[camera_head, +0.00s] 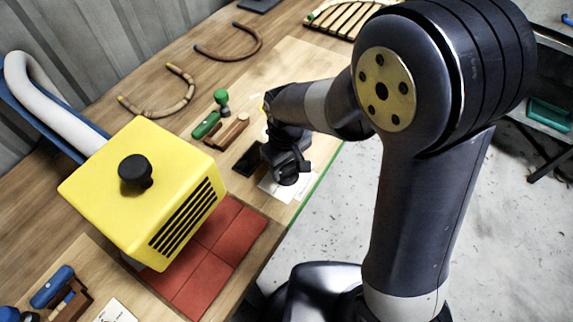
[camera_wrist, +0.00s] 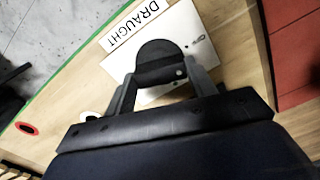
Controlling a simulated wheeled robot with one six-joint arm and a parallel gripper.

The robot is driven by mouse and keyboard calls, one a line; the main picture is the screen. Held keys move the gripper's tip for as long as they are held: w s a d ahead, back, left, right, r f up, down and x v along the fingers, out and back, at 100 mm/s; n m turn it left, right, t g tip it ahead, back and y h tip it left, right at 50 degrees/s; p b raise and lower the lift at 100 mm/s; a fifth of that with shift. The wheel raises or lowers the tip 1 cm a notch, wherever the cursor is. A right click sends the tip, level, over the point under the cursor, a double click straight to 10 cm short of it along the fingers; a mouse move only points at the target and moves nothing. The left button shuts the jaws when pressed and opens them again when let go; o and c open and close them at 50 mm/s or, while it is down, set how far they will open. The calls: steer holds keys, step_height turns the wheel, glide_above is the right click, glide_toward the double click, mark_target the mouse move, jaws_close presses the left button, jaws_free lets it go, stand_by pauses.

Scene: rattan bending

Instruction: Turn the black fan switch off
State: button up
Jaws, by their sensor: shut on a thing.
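The black switch (camera_wrist: 157,52) has a rounded top and sits on a white plate (camera_wrist: 185,22) labelled "DRAUGHT" in the wrist view. My gripper (camera_wrist: 161,76) has its two grey fingers on either side of the switch and is shut on it. In the head view my gripper (camera_head: 287,168) is low over the white plate (camera_head: 280,190) near the bench's green front edge. The switch is hard to tell from my dark gripper there. Its lower part is hidden in the wrist view.
A yellow box (camera_head: 125,190) with a black knob (camera_head: 135,170) and side vents stands left on red tiles (camera_head: 235,235). A green-handled tool (camera_head: 207,125) and a wooden block (camera_head: 228,132) lie behind my gripper. Bent rattan pieces (camera_head: 165,97) lie farther back.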

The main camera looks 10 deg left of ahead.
mark_target(286, 168)
steer(key=shift+n, duration=1.9)
steer(key=o, duration=1)
steer(key=shift+r, duration=0.1)
step_height(286, 168, up, 11)
steer(key=shift+f+b, duration=0.2)
steer(key=shift+b, duration=0.1)
